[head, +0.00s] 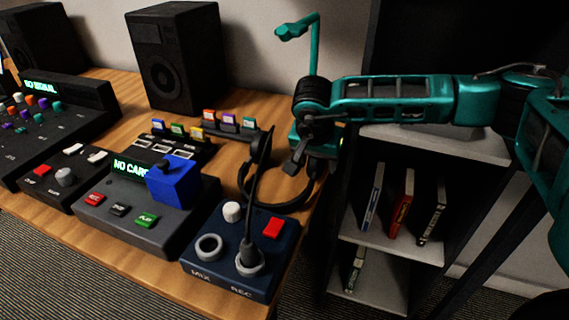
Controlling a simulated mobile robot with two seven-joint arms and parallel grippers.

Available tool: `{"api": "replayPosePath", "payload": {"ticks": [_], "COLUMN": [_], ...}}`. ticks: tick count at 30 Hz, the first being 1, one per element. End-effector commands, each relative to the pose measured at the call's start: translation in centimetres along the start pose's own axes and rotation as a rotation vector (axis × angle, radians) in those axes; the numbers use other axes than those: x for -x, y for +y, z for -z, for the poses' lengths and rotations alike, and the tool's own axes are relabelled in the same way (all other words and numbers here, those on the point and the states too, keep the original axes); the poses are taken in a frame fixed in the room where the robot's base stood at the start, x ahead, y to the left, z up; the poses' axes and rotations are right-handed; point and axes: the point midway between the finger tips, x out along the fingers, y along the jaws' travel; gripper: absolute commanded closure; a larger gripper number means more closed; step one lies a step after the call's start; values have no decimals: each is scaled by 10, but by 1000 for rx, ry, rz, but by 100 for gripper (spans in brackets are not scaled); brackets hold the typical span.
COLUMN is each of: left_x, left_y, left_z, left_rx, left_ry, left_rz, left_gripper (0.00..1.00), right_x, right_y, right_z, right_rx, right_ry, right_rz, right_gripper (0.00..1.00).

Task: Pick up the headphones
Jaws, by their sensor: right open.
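The black headphones (285,202) are at the right end of the wooden desk, behind the blue mixer box. Their curved band shows in front of my right gripper, with a dark ear cup (262,148) raised at the left. My right gripper (302,158) is open, at the band's upper right side, and covers part of the headphones. I cannot tell whether it touches them. A black cable runs up from a plug (248,252) in the mixer box toward the ear cup. My left gripper is not in view.
The mixer box (205,270) stands at the desk's front right corner. A grey card reader (125,222) with a blue block (174,181) is left of it. Speakers (178,60) stand behind. A dark shelf (395,250) with several books is right of the desk.

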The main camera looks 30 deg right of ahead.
Motion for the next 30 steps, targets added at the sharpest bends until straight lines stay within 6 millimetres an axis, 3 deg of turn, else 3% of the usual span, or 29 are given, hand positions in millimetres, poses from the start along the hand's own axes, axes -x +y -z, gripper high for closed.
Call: {"api": "replayPosePath", "payload": {"ticks": [6, 25, 30], "left_x": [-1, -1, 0], "left_y": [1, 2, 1], "left_z": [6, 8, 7], "left_rx": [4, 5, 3], "left_ry": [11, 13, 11], "left_rz": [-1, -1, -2], "left_gripper": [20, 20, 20], "right_x": [0, 0, 1], "right_y": [0, 0, -1], "right_z": [0, 0, 1], "right_rx": [0, 0, -1], "right_ry": [0, 0, 1], "right_rz": [1, 1, 3], "right_gripper": [38, 99, 100]}}
